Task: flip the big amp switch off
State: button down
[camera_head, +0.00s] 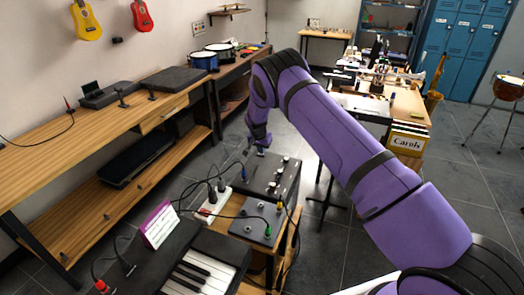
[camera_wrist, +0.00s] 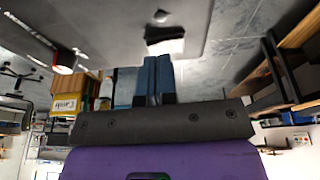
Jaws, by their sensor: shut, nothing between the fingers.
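The big amp (camera_head: 259,183) is a dark grey box with several knobs on top, in the middle of the head view. In the wrist view its grey surface (camera_wrist: 95,22) fills the top of the picture. A black switch-like part with a pale face (camera_wrist: 165,40) stands out from that surface. My gripper (camera_wrist: 157,60) has blue fingers pressed together and empty, with the tips just below this part in the picture. I cannot tell whether they touch it. In the head view my gripper (camera_head: 262,150) is at the far end of the amp, and the switch is not clear there.
A smaller grey pedal box (camera_head: 252,232) with cables is nearer, beside a white power strip (camera_head: 215,203). A keyboard (camera_head: 200,272) and a purple-framed card (camera_head: 159,225) are at the front. A wooden bench (camera_head: 95,135) runs along the left; floor is free between.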

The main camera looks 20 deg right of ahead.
jog(key=v, duration=1)
jog(key=s+d+r+n+y, duration=0.1)
jog(key=s+d+r, duration=0.1)
jog(key=s+r, duration=0.7)
jog(key=s+d+r+n+t, duration=0.15)
jog(key=s+r, duration=0.35)
jog(key=r, duration=0.8)
jog(key=s+d+r+g+y, duration=0.1)
jog(key=s+d+r, duration=0.2)
jog(key=s+r, duration=0.65)
jog(key=s+d+r+n+t, duration=0.1)
jog(key=s+r, duration=0.3)
jog(key=s, duration=0.5)
jog(key=s+r+n, duration=0.2)
jog(key=s+r, duration=0.2)
jog(key=s, duration=0.4)
jog(key=s+f+n+t, duration=0.1)
jog(key=s+f, duration=0.1)
jog(key=s, duration=1.4)
jog(key=shift+n, duration=0.35)
jog(key=shift+d, duration=0.1)
